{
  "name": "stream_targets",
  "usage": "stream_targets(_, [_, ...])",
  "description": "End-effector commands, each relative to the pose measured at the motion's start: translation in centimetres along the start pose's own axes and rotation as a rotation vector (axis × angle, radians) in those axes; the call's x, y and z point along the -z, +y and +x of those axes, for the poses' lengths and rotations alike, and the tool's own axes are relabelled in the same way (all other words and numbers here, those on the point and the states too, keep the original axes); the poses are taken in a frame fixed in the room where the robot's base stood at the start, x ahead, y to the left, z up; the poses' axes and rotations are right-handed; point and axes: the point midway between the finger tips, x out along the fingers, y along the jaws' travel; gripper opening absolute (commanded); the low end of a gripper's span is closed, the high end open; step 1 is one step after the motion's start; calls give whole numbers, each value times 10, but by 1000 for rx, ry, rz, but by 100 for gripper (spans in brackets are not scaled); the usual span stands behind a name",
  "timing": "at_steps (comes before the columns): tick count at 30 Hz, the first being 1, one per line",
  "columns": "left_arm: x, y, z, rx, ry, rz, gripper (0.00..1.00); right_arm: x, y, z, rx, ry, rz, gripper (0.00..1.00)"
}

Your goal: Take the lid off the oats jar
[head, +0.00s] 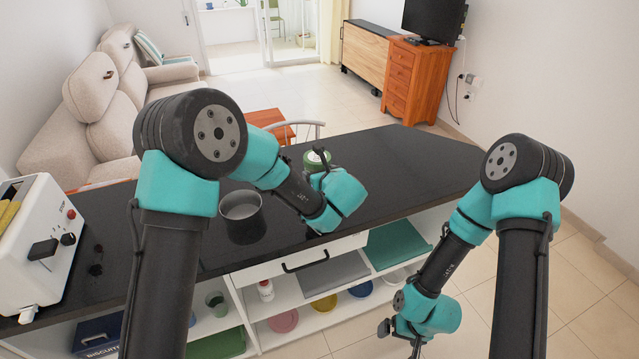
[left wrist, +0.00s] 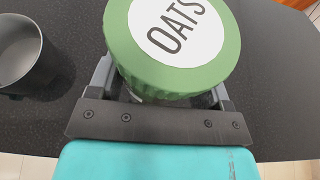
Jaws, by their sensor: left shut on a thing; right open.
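The oats jar (left wrist: 150,98) stands on the dark counter, with its green lid (head: 313,158) on top. In the left wrist view the lid (left wrist: 222,52) fills the top middle, with a white round label reading OATS. My left gripper (left wrist: 165,92) has one finger on each side of the jar, below the lid, and is shut on the jar. In the head view my left wrist hides most of the jar and the fingers. My right gripper (head: 401,338) is open and empty, low in front of the counter and away from the jar.
A grey metal pot (head: 241,208) stands on the counter left of the jar; it also shows in the left wrist view (left wrist: 22,50). A white toaster (head: 38,240) is at the far left. Shelves below hold bowls and trays. The counter's right part is clear.

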Motion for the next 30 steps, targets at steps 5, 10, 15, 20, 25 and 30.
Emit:
stream_targets(5, [-2,-3,6,2,-1,0,6,0,0,0,0,0,0,100])
stream_targets(10, [-2,-3,5,1,-1,0,6,0,0,0,0,0,0,100])
stream_targets(15, [7,-2,9,1,0,2,6,0,0,0,0,0,0,100])
stream_targets(20, [26,-2,17,0,1,2,6,0,0,0,0,0,0,100])
stream_targets(25, [30,-2,18,1,-1,-1,6,0,0,0,0,0,0,100])
stream_targets(30, [30,-2,18,1,-1,-1,6,0,0,0,0,0,0,100])
